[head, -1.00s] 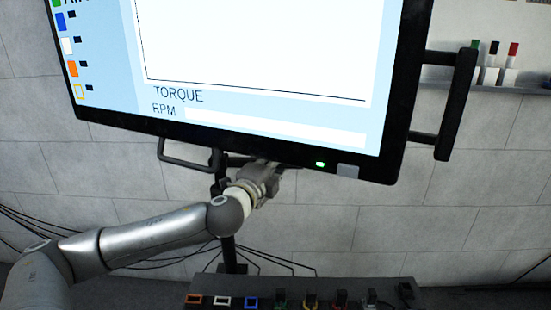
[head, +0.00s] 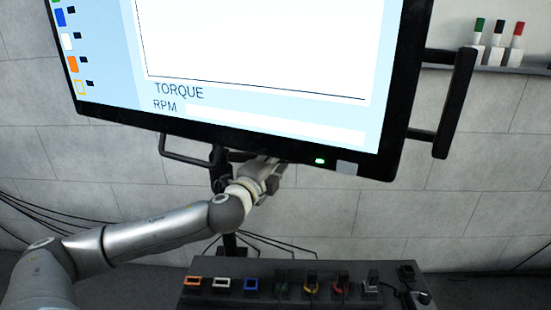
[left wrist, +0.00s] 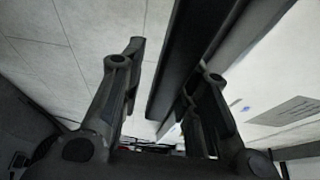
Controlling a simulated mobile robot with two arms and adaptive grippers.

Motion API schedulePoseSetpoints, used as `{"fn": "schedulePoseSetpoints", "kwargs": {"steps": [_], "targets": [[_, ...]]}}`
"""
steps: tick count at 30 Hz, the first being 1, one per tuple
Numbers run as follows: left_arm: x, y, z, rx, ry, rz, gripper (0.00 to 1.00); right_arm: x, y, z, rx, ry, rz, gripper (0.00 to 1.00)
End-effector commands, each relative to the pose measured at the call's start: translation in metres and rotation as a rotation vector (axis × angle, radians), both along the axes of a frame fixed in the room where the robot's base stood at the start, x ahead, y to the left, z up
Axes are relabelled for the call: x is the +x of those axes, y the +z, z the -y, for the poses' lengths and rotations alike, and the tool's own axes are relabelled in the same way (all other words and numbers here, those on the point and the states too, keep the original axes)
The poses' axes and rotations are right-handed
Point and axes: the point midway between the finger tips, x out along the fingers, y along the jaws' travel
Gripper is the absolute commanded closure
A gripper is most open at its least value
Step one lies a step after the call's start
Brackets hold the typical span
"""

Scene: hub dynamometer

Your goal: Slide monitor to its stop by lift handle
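The monitor (head: 260,135) is a large dark-framed screen that fills the upper part of the head view, tilted in the picture. Its lift handle (head: 187,160) is a black bar below the bottom edge. My left gripper (head: 268,170) is under the monitor's lower edge, by the right part of this handle, and its fingertips are partly hidden. In the left wrist view a dark bar (left wrist: 180,70) runs between the two fingers, against the right finger. My right gripper is not in view.
A black side handle (head: 457,100) is on the monitor's right side. A dark post (head: 229,245) stands below the monitor. A console (head: 300,268) with coloured sockets and cables is underneath. A wall shelf (head: 510,69) holds markers. Wall space right of my gripper is clear.

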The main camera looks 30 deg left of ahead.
Motion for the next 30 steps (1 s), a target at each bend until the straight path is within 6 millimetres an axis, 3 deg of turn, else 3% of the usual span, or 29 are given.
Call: {"fn": "schedulePoseSetpoints", "kwargs": {"steps": [3, 14, 30], "targets": [[0.0, -0.004, 0.001, -0.001, -0.002, -0.007, 0.59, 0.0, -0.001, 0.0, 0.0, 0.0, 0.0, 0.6], [-0.003, 0.0, 0.001, 0.002, -0.001, 0.001, 0.59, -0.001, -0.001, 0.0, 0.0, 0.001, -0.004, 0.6], [-0.069, -0.001, 0.011, 0.005, -0.003, -0.004, 0.59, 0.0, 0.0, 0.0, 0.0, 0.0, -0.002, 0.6]]}}
